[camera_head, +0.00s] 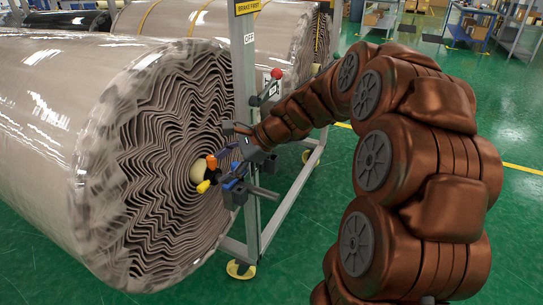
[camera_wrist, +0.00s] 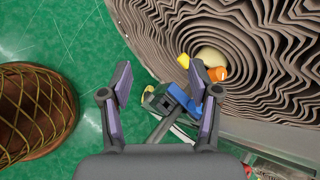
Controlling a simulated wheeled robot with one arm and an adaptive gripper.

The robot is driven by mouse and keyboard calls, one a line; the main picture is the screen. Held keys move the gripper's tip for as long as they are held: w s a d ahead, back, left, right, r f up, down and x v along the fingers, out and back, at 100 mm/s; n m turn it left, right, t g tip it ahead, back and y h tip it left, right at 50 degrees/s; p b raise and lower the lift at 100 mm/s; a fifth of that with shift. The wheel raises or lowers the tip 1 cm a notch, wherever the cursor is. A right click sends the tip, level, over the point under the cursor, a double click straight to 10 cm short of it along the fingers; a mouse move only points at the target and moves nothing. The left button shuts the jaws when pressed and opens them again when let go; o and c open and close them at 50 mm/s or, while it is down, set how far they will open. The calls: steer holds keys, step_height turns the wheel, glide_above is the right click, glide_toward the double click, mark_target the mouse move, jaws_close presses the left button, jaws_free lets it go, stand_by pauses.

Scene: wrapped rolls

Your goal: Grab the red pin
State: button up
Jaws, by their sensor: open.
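No part is clearly a red pin. A red ball-ended handle (camera_head: 276,73) stands on the upright metal frame in the head view, above and right of my gripper (camera_head: 236,140). A blue and dark bracket (camera_wrist: 172,100) lies beyond and between the fingers.
A large wrapped roll (camera_head: 70,120) with wavy layers fills the left. The metal cart frame (camera_head: 245,100) stands upright beside my gripper, on a yellow caster (camera_head: 240,269). More rolls (camera_head: 200,20) lie behind. Green floor (camera_head: 500,210) is open at the right.

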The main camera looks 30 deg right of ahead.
steer(key=w+d+f+m+t+h+b, duration=0.1)
steer(key=w+d+f+m+t+b, duration=0.2)
steer(key=d, duration=0.6)
steer(key=w+d+f+m+t+h+b, duration=0.1)
steer(key=w+d+m+t, duration=0.15)
steer(key=d+m, duration=0.4)
steer(key=w+d+f+m+t+h+b, duration=0.1)
steer(key=w+d+f+m+b, duration=0.15)
steer(key=d, duration=0.75)
steer(key=shift+m, duration=0.3)
steer(key=shift+w+r+b+x, duration=0.1)
steer(key=shift+r+b+x, duration=0.1)
steer(key=shift+x, duration=1.1)
steer(key=shift+w+r+b+x, duration=0.1)
steer(key=shift+r+x, duration=0.05)
steer(key=shift+x, duration=1.15)
steer(key=shift+w+r+b+x, duration=0.1)
steer(key=shift+r+b+x, duration=0.1)
steer(key=shift+x, duration=1.1)
steer(key=shift+d, duration=0.15)
jaws_close()
